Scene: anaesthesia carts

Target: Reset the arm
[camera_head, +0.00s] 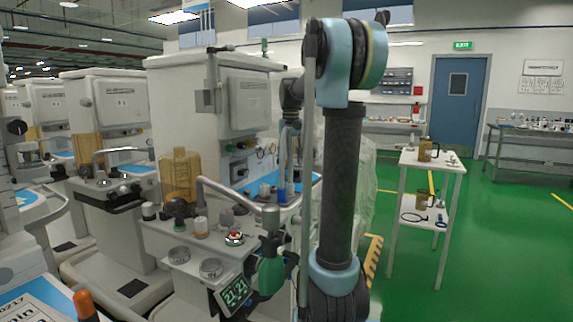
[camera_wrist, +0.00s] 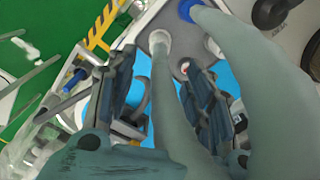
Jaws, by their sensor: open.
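My gripper (camera_wrist: 165,78) is open in the wrist view, with its two dark padded fingers spread apart. A grey-green hose (camera_wrist: 163,95) with a pale end fitting passes through the gap between the fingers in that picture; I cannot tell whether it touches them. A thicker grey-green hose (camera_wrist: 255,75) runs past the right finger, near a blue fitting (camera_wrist: 187,10). In the head view my arm rises in front of the nearest anaesthesia cart (camera_head: 205,85) and bends down behind its own upright link. The gripper cannot be made out clearly there.
The cart's front carries jars, a curved metal rail (camera_head: 228,197), a green bag (camera_head: 270,275) and a lit display (camera_head: 234,295) close to my arm. More carts (camera_head: 105,105) crowd the left. A white side table (camera_head: 432,168) stands right, with open green floor (camera_head: 510,230) beyond.

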